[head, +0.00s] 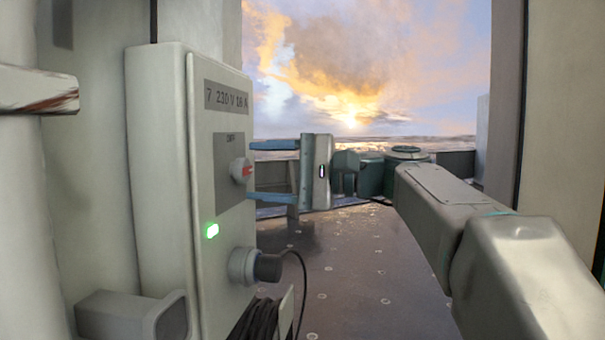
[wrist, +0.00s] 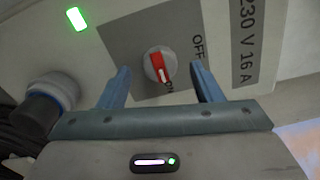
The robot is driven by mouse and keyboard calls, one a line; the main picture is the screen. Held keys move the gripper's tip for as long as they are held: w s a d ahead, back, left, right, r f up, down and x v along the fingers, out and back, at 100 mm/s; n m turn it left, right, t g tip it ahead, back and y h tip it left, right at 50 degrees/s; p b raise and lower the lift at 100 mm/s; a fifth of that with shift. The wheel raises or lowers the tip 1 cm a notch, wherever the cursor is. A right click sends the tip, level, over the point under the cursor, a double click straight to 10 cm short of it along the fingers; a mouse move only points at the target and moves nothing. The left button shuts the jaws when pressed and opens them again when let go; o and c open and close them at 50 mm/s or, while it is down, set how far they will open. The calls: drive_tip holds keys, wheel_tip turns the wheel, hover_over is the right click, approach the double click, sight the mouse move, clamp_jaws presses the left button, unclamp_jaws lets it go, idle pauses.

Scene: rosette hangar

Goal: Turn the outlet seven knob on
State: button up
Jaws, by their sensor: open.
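The outlet seven box (head: 222,130) stands at left in the head view, labelled "7 230 V 16 A". Its red knob (head: 241,170) sits on a grey plate. In the wrist view the red knob (wrist: 160,66) has its white-marked end pointing down, toward small lettering that looks like "ON"; "OFF" is printed to its right. My gripper (head: 251,171) is open in front of the box, one blue finger above the knob and one below. In the wrist view the fingers of my gripper (wrist: 159,70) stand either side of the knob with gaps, not touching it.
A green light (head: 212,231) glows on the box. Below the knob, a plug (head: 267,267) with a black cable sits in the socket. A rusty-edged beam (head: 38,90) juts in at left.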

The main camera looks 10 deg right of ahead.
drive_tip(key=b+v, duration=0.2)
drive_tip(key=v, duration=1)
drive_tip(key=shift+d, duration=0.35)
drive_tip(key=shift+s, duration=0.15)
